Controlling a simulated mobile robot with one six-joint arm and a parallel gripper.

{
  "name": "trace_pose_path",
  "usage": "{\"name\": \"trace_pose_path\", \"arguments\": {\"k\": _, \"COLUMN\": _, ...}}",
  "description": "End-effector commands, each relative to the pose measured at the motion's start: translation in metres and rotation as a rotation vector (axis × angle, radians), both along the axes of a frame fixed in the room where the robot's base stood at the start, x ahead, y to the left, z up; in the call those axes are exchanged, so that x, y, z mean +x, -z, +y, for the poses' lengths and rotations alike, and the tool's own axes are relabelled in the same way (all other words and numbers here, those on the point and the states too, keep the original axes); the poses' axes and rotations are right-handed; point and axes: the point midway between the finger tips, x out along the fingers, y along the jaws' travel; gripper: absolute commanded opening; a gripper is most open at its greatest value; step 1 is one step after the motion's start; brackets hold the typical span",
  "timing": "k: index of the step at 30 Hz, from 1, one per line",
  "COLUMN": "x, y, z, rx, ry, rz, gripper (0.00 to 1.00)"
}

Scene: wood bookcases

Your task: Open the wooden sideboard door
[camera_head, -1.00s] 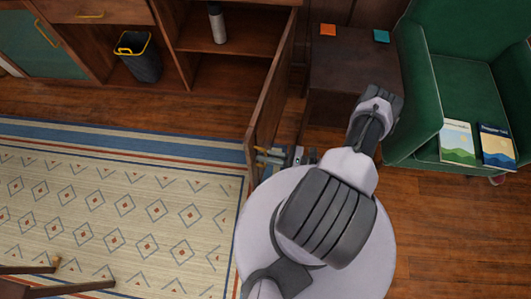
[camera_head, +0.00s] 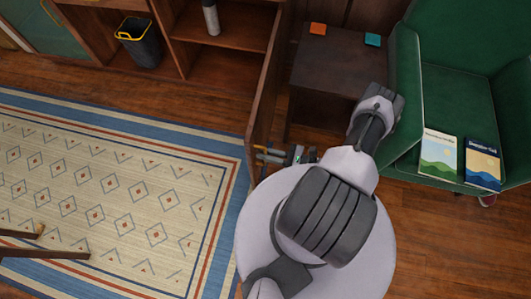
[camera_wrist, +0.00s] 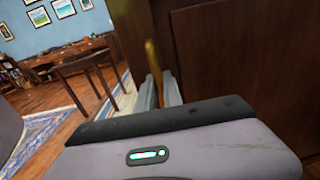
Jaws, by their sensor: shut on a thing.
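The wooden sideboard door (camera_head: 266,95) stands swung wide open in the head view, seen nearly edge-on, with the sideboard's inside shelves (camera_head: 227,45) exposed to its left. My gripper (camera_head: 270,155) is at the door's near end. In the wrist view the door panel (camera_wrist: 205,60) is dark wood, and my gripper's fingers (camera_wrist: 160,92) are shut on a brass-coloured handle (camera_wrist: 154,62) at the door's edge. The lower part of the handle is hidden between the fingers.
A grey bottle (camera_head: 211,17) stands on a shelf. A dark bin (camera_head: 139,43) with a yellow rim sits left of the open compartment. A dark side table (camera_head: 335,70) and a green armchair (camera_head: 455,95) with two books are on the right. The patterned rug (camera_head: 120,190) is mostly clear.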

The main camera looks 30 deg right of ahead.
Motion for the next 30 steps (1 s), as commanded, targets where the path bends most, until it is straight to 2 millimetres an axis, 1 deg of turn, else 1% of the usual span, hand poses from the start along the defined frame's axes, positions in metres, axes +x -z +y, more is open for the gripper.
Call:
{"name": "trace_pose_path", "arguments": {"k": 6, "x": -0.001, "y": 0.001, "z": 0.002, "rx": -0.001, "ry": -0.005, "rz": 0.001, "gripper": 0.0}}
{"name": "trace_pose_path", "arguments": {"k": 7, "x": -0.001, "y": 0.001, "z": 0.002, "rx": -0.001, "ry": -0.005, "rz": 0.001, "gripper": 0.15}}
{"name": "trace_pose_path", "arguments": {"k": 9, "x": -0.001, "y": 0.001, "z": 0.002, "rx": -0.001, "ry": -0.004, "rz": 0.001, "gripper": 0.28}}
{"name": "trace_pose_path", "arguments": {"k": 10, "x": -0.001, "y": 0.001, "z": 0.001, "rx": -0.001, "ry": -0.004, "rz": 0.001, "gripper": 0.32}}
{"name": "trace_pose_path", "arguments": {"k": 24, "x": -0.002, "y": 0.0, "z": -0.001, "rx": 0.0, "ry": 0.0, "rz": 0.0, "gripper": 0.32}}
{"name": "trace_pose_path", "arguments": {"k": 27, "x": -0.01, "y": -0.001, "z": -0.01, "rx": 0.0, "ry": 0.004, "rz": -0.001, "gripper": 0.32}}
{"name": "trace_pose_path", "arguments": {"k": 29, "x": -0.019, "y": -0.001, "z": -0.018, "rx": -0.002, "ry": 0.006, "rz": -0.001, "gripper": 0.32}}
{"name": "trace_pose_path", "arguments": {"k": 30, "x": -0.028, "y": -0.002, "z": -0.025, "rx": -0.003, "ry": 0.007, "rz": -0.001, "gripper": 0.32}}
